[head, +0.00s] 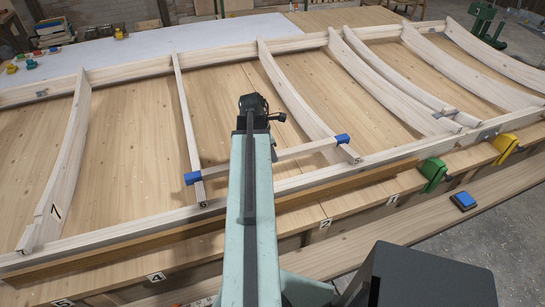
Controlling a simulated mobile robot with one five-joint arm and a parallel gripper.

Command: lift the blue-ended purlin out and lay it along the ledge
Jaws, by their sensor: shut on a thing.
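The blue-ended purlin (306,149) is a pale wooden bar with a blue block at each end. It lies crosswise under my arm, its left end over a straight thin rib and its right end by a curved rib's foot. My gripper (269,150) is at the purlin's middle, shut on it; my arm hides most of the fingers. I cannot tell how far the purlin is clear of the ribs. A darker brown strip (130,250), which may be the ledge, runs along the near side of the frame.
The pale frame (110,232) with several curved ribs lies on a wooden bench. Green (433,175) and yellow (505,147) clamps and a blue block (463,201) are at the right. Numbered tags mark the bench's front. The brown strip looks bare.

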